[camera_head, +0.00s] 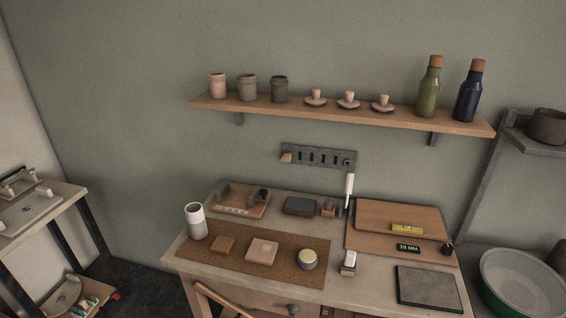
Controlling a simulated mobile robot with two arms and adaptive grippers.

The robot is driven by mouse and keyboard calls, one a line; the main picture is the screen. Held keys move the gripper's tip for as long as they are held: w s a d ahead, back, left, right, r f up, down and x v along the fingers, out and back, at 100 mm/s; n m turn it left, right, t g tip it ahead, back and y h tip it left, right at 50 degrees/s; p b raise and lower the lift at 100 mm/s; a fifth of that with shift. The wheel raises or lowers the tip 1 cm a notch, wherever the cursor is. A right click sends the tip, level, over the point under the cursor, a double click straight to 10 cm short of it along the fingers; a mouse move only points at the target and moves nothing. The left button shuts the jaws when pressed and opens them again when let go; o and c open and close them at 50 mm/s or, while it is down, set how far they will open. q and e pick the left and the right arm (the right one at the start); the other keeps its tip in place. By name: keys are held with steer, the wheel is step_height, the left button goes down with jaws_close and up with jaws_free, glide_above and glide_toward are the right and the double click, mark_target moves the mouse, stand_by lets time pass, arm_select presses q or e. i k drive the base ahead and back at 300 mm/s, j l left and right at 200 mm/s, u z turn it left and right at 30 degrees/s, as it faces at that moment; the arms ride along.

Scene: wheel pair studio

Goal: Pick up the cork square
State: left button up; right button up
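A small brown square (222,245), which looks like the cork square, lies flat on the left part of a brown mat (296,274) on the workbench. It sits just right of a white and grey cup (196,222). A pinkish square block (262,251) lies to its right on the same mat, with a small thing on top that I cannot make out. Neither of my grippers is in view.
A round tin (307,259) and a small white-topped block (348,263) stand to the right. A dark slab (430,289) lies at the bench's front right. A wall shelf (340,115) holds pots and bottles above. A green-rimmed basin (523,284) is at the right.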

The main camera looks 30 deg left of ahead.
mark_target(221, 245)
steer(key=u, duration=1.35)
